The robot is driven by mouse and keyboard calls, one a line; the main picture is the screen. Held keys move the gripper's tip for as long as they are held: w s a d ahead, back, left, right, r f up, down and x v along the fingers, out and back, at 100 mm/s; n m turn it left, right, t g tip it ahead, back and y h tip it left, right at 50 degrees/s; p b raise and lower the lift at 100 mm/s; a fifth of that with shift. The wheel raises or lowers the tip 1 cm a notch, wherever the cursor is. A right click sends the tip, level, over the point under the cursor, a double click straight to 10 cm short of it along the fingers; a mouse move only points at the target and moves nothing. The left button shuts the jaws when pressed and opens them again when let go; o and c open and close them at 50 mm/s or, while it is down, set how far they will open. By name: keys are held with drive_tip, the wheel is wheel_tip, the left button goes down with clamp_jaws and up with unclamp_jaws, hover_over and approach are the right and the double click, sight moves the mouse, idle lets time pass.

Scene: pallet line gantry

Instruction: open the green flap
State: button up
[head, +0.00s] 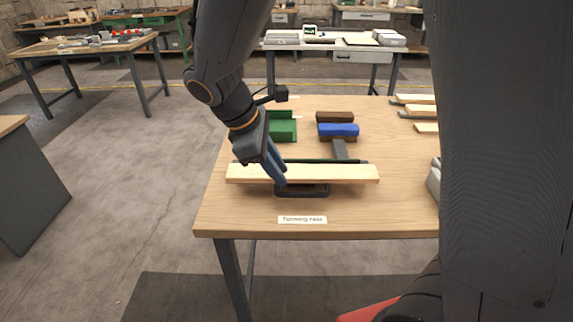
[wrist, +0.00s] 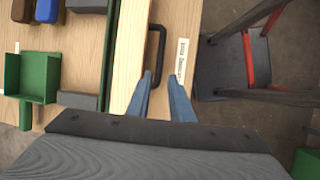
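No part is plainly a hinged green flap. A dark green strip (head: 325,161) runs along the far edge of a pale wooden board (head: 340,174); in the wrist view the strip (wrist: 109,60) stands beside the board (wrist: 128,60). A green open-topped tray (head: 284,131) is behind them at the left, also in the wrist view (wrist: 38,78). A black U-shaped handle (head: 303,193) is at the board's near side; it shows in the wrist view (wrist: 161,42). Contact cannot be told.
A blue-topped brush (head: 338,130) and a brown block (head: 335,117) lie behind the board. A white label (head: 302,220) is at the table's front edge. Pale planks (head: 418,109) lie at the back right. The table (head: 225,215) has clear wood at the front left.

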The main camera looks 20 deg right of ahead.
sight(294, 193)
drive_tip(key=x, duration=0.7)
drive_tip(key=shift+w+d+f+p, duration=0.1)
drive_tip(key=shift+d+f+p, duration=0.05)
drive_tip(key=shift+f+p, duration=0.2)
drive_tip(key=shift+c, duration=0.4)
clamp_jaws()
